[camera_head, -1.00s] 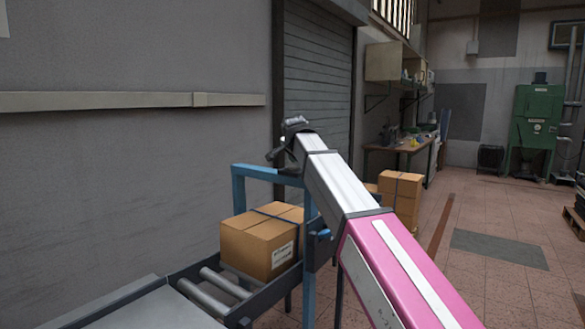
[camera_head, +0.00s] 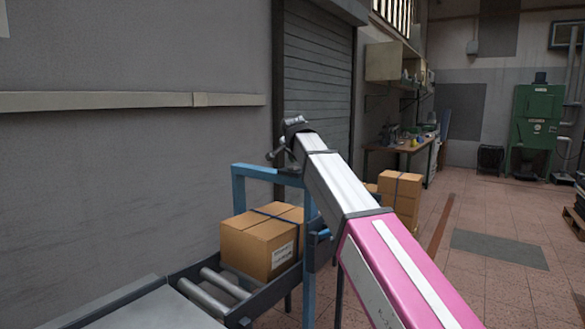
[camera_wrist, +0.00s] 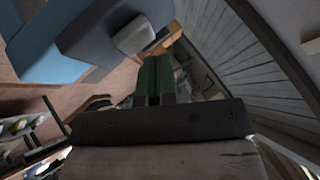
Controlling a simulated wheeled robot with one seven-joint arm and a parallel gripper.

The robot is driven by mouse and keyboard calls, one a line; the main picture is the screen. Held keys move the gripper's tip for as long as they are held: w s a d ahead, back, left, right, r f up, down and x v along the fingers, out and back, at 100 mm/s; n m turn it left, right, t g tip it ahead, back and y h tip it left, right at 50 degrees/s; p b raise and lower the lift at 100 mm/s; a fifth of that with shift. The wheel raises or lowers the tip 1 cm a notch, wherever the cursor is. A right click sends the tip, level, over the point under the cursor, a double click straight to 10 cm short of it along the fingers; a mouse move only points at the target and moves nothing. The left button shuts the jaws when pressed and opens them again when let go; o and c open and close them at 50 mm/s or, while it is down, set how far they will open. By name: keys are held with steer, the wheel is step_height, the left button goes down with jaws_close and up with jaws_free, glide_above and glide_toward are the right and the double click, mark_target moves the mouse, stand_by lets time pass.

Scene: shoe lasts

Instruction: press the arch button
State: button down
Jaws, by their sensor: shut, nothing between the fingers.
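The blue arch (camera_head: 236,190) stands over the roller conveyor, its top bar partly behind my arm. In the wrist view a blue block, probably part of the arch (camera_wrist: 88,45), fills the upper left. A pale grey rounded piece (camera_wrist: 134,37) sits on it, possibly the button. My gripper (camera_head: 275,155) is just above the arch's top bar in the head view. Its shut, empty fingers also show in the wrist view (camera_wrist: 157,62), close to the pale piece in the picture. I cannot tell whether they touch it.
A cardboard box (camera_head: 262,245) sits on the roller conveyor (camera_head: 218,290) by the arch. More boxes (camera_head: 402,192) are stacked behind my arm. A grey wall and a roller shutter (camera_head: 318,85) stand behind. Open tiled floor (camera_head: 490,215) lies to the right.

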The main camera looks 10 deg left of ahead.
mark_target(294, 167)
steer(key=shift+f, duration=0.1)
stand_by(0.6)
steer(key=shift+f, duration=0.6)
stand_by(0.5)
steer(key=shift+r, duration=0.75)
steer(key=shift+r, duration=0.1)
steer(key=shift+r, duration=2.9)
